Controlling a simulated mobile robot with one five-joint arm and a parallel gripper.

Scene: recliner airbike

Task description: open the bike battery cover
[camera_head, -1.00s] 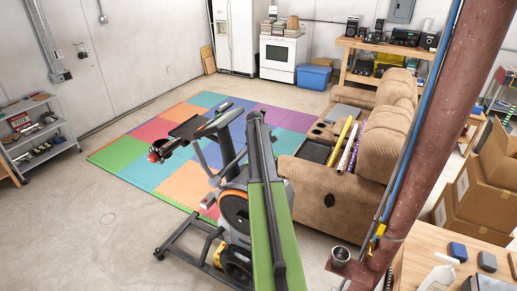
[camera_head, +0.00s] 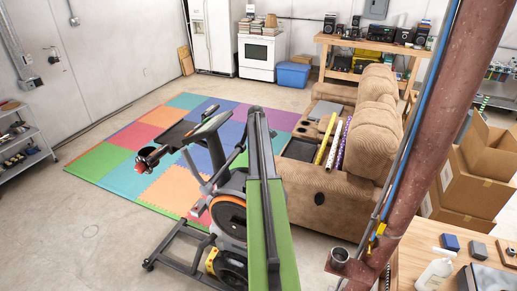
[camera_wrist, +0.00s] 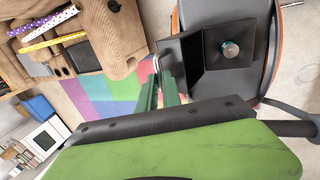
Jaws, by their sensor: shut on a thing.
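The exercise bike (camera_head: 232,215) stands left of my arm in the head view, with a black frame and an orange-ringed wheel. In the wrist view its dark battery housing (camera_wrist: 212,50) with a round grey knob (camera_wrist: 230,49) is at the upper right. The battery cover (camera_wrist: 181,62), a dark flat panel, stands at an angle out from the housing's left side. My gripper (camera_wrist: 157,82) has green fingers, shut on the cover's left edge. My green and black arm hides the gripper and the cover in the head view.
A brown recliner sofa (camera_head: 330,195) stands close to the right of the bike. A rusty pillar (camera_head: 425,125) and a wooden workbench (camera_head: 425,250) are at the right. Colourful foam mats (camera_head: 130,180) lie behind the bike. The floor at the left is open.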

